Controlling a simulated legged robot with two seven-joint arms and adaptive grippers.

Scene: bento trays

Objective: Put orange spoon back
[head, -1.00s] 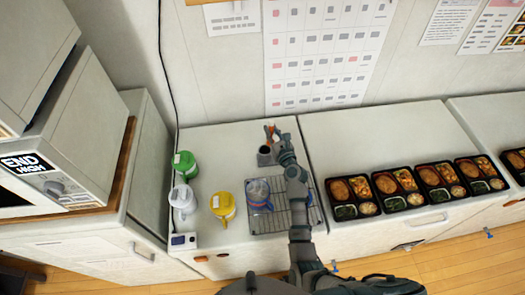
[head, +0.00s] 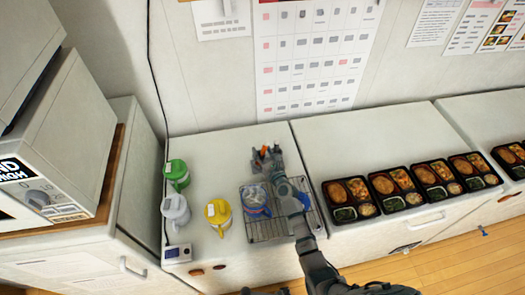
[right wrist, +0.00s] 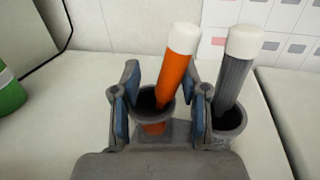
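The orange spoon (right wrist: 175,68), with a white end, stands slightly tilted in a grey round holder (right wrist: 147,101) in the right wrist view. A bit of orange also shows below the holder's rim. In the head view its orange handle is a small spot (head: 264,151) at the back of the left counter. My right gripper (right wrist: 162,98) is open, with its blue-padded fingers on either side of the spoon and holder and visible gaps to the handle. In the head view the right gripper (head: 266,158) is small. Dark tips at the bottom edge may be my left gripper; their state is unclear.
A grey utensil (right wrist: 236,75) with a white end stands in a second holder, close right of the right finger. A wire rack (head: 262,231) holds a clear jug (head: 257,200). Green (head: 176,174), white (head: 176,211) and yellow (head: 218,214) jugs stand left. Bento trays (head: 345,190) line the right counter.

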